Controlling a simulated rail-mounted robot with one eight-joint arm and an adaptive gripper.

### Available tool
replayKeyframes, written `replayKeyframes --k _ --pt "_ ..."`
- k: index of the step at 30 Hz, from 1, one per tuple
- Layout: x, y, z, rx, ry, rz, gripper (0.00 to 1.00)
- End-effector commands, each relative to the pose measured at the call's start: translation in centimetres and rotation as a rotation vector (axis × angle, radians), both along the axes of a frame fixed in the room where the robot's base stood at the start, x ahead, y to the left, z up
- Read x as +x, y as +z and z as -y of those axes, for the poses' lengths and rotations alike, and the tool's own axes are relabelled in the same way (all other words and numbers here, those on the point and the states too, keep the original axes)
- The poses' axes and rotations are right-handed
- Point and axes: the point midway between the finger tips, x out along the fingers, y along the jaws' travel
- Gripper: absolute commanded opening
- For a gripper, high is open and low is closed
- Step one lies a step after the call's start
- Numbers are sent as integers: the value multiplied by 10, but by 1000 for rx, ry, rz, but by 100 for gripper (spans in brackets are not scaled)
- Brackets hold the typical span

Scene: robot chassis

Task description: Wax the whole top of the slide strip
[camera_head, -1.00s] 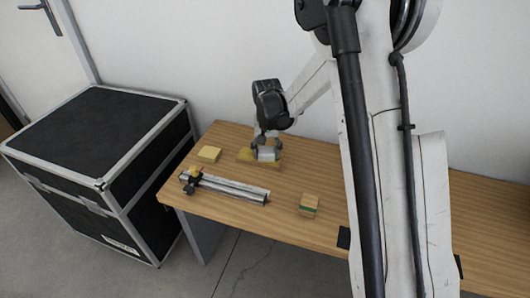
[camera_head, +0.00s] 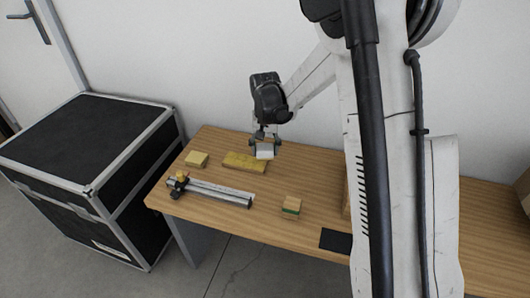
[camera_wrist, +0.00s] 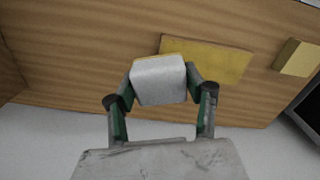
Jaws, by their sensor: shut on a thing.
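The slide strip (camera_head: 220,191), a long metal bar, lies on the wooden table near its front left edge. The strip is not in the wrist view.
A small yellow block (camera_head: 197,159) lies left of the slab. A dark flat patch (camera_head: 336,240) is at the front edge. A black case (camera_head: 85,165) stands left of the table.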

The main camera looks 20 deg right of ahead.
Motion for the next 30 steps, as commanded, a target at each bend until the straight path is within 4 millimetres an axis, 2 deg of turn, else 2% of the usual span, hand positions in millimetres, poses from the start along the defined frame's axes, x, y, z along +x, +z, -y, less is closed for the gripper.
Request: replayKeyframes --k 6,11,30 --pt "0 23 0 0 0 0 22" --pt "0 33 0 0 0 0 22" --pt "0 34 -1 0 -2 0 22"
